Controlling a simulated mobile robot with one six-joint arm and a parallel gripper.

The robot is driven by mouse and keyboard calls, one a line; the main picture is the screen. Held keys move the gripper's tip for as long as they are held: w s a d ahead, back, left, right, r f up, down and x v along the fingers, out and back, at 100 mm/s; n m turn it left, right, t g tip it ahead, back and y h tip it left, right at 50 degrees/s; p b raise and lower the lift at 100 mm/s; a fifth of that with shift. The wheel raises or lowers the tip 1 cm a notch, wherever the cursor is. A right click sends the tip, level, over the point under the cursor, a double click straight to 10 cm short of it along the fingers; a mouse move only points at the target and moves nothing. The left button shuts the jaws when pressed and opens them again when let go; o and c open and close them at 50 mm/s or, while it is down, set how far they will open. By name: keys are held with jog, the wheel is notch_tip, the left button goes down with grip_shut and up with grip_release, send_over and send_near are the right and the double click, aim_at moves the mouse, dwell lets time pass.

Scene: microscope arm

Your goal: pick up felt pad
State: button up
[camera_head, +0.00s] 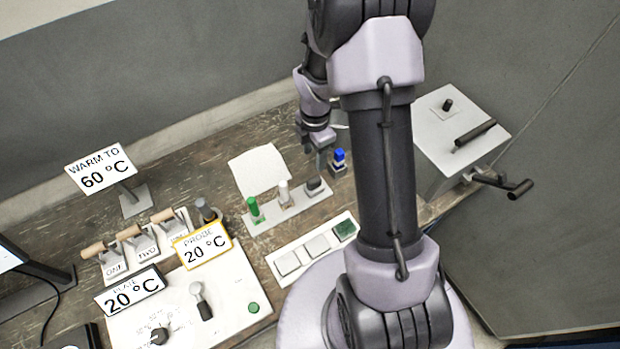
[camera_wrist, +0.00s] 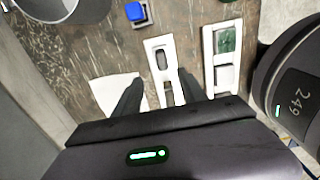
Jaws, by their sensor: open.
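No piece is labelled as the felt pad, so I cannot tell for certain which one it is. A dark green textured square (camera_head: 345,230) lies at the right end of a white tray (camera_head: 316,246) and looks like felt; it also shows in the wrist view (camera_wrist: 226,40). A dark grey piece (camera_head: 315,186) sits at the right end of a narrow white rack (camera_head: 268,217). My gripper (camera_head: 319,160) is near that end of the rack. In the wrist view my open gripper (camera_wrist: 158,88) has its two dark fingers either side of the rack, with nothing visibly held.
A green peg (camera_head: 254,210) and a white peg (camera_head: 285,195) stand in the rack. A blue-topped block (camera_head: 338,158) is close by on the right. A white sheet (camera_head: 257,170) lies behind the rack. Labelled levers (camera_head: 140,245) and a control panel stand left; a grey box (camera_head: 455,140) stands right.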

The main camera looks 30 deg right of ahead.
send_over(314, 179)
notch_tip(314, 179, down, 7)
jog(key=shift+w+r+b, duration=0.1)
jog(key=shift+r+b, duration=0.05)
jog(key=shift+b, duration=0.15)
notch_tip(314, 179, down, 6)
jog(key=shift+r, duration=0.1)
grip_shut()
